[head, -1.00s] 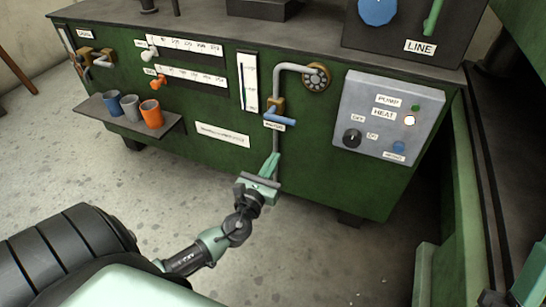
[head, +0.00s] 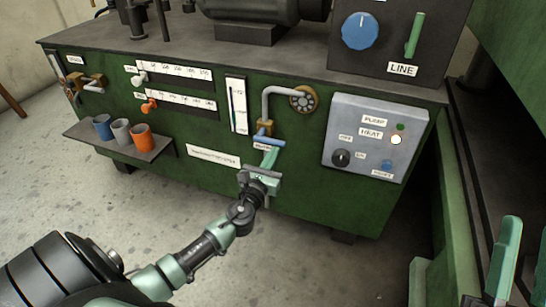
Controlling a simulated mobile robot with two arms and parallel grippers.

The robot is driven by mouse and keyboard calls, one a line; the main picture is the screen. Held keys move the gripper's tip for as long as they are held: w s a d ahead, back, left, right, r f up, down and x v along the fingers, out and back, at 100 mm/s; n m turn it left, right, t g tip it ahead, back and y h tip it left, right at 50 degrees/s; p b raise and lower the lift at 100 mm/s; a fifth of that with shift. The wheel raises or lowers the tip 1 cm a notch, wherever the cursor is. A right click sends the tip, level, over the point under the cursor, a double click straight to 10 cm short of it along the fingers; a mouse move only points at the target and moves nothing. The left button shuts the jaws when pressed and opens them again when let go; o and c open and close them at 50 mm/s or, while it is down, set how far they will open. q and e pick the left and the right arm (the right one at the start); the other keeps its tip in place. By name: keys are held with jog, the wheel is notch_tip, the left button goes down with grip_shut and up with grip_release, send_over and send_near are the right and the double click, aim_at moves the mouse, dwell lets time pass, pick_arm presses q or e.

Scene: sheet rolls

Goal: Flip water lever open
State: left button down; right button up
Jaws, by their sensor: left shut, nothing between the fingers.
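The water lever (head: 268,142) is a blue handle lying roughly crosswise on a brass valve (head: 264,127) on the green cabinet's front. A small label just below it is partly covered. My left gripper (head: 269,157) is shut and empty, its mint-green fingertips pointing up just below the lever. I cannot tell whether they touch it. A mint-green part of my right gripper (head: 506,258) shows at the lower right edge; its opening cannot be made out.
A grey pipe (head: 281,91) bends from the valve to a round flange. A grey control box (head: 375,138) with a lit lamp is to the right. A shelf (head: 150,150) with blue, grey and orange cups is at left. Floor in front is mostly clear.

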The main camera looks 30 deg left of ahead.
aim_at(274, 144)
pick_arm(q)
jog(key=shift+r, duration=0.15)
pick_arm(e)
jog(key=shift+w, duration=0.1)
